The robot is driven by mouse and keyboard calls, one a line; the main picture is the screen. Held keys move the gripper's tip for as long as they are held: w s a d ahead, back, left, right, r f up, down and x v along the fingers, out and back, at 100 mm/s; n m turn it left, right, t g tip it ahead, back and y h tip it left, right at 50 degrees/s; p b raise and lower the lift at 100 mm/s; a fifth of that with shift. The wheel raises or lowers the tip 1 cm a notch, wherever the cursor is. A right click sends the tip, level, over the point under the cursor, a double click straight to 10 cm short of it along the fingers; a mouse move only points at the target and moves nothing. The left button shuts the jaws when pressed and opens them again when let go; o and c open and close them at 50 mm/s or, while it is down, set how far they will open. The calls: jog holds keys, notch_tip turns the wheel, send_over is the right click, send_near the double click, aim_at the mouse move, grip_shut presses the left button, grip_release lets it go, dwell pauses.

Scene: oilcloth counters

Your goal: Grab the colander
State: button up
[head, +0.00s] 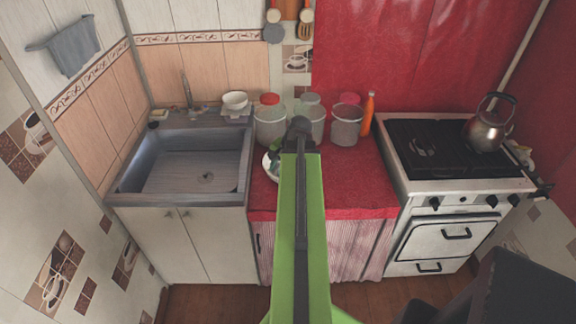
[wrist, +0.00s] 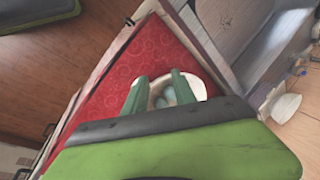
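No thing is clearly a colander with visible holes. A white round bowl (head: 268,169) stands on the red counter, partly hidden behind my arm in the head view. It also shows in the wrist view (wrist: 199,84), with pale rounded shapes inside. My gripper (wrist: 160,80) has its two green fingers apart, in front of this bowl in the wrist view. Bowl interior shows between them, and I cannot tell whether they touch it. Another white bowl (head: 235,101) sits at the sink's back right corner, and it shows in the wrist view (wrist: 285,108).
The sink (head: 130,182) is left. The stove with a kettle (head: 487,130) is right.

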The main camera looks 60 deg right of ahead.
jog(key=s+d+r+m+h, duration=0.15)
jog(key=s+d+m, duration=0.25)
jog(key=s+d, duration=0.45)
jog(key=shift+t, duration=0.3)
jog(key=b+x, duration=0.3)
jog(key=x, duration=0.1)
jog(key=b+x, duration=0.3)
jog(key=b, duration=0.1)
jog(key=b+x, duration=0.3)
jog(key=x, duration=0.1)
jog(key=shift+s+a+f+b, duration=0.2)
jog(key=shift+f+b, duration=0.1)
jog(key=shift+f, duration=0.15)
jog(key=shift+w+r, duration=0.1)
jog(key=shift+w, duration=0.05)
jog(key=b+x, duration=0.4)
jog(key=x, duration=0.1)
jog(key=shift+d+f+b, duration=0.15)
jog(key=shift+f+b, duration=0.1)
jog(key=shift+b, duration=0.15)
jog(key=shift+r, duration=0.2)
grip_shut()
